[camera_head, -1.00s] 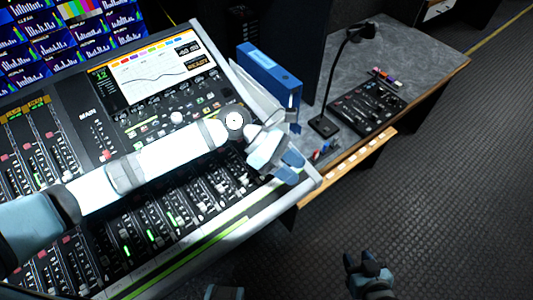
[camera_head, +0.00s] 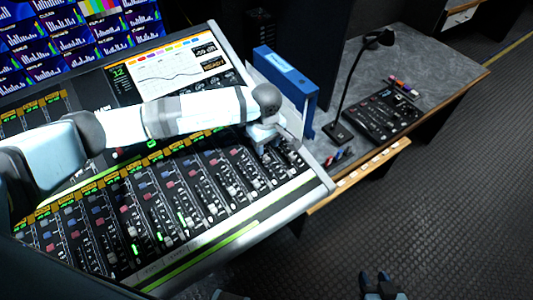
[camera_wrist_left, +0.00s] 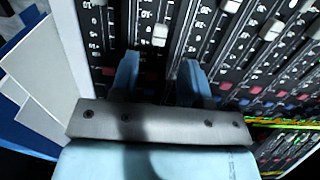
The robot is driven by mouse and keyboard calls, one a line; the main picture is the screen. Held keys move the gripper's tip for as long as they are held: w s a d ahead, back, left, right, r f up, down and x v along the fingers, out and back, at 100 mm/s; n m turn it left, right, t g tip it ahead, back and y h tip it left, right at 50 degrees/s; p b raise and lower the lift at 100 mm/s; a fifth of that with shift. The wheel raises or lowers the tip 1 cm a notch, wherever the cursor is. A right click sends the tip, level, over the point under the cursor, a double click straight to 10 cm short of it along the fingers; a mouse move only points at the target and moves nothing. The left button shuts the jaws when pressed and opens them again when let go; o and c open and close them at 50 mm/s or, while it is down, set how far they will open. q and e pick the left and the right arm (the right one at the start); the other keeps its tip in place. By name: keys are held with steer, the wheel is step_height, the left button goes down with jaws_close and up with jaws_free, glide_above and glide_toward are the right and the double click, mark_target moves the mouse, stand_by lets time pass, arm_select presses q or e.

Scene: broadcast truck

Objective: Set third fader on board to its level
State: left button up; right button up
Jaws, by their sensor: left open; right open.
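The mixing board (camera_head: 235,237) has a lower bank of black fader strips with white caps; I cannot tell which is the third fader or its marked level. My left gripper (camera_head: 268,148) is over the board's right end, pointing down, its fingertips partly hidden in the head view. In the left wrist view this gripper (camera_wrist_left: 158,75) is open and empty, its two blue fingers apart. A white fader cap (camera_wrist_left: 160,34) lies just beyond the fingertips, roughly in line with the gap, apparently untouched. My right gripper (camera_head: 378,285) is open and empty, low over the floor.
A blue binder (camera_head: 287,72) and white sheets stand at the board's right edge. Screens (camera_head: 75,40) are behind the board. The floor at right is clear.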

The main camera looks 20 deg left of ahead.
mark_target(266, 157)
arm_select(q)
step_height(266, 157, down, 6)
steer(key=shift+r, duration=0.1)
jaws_close()
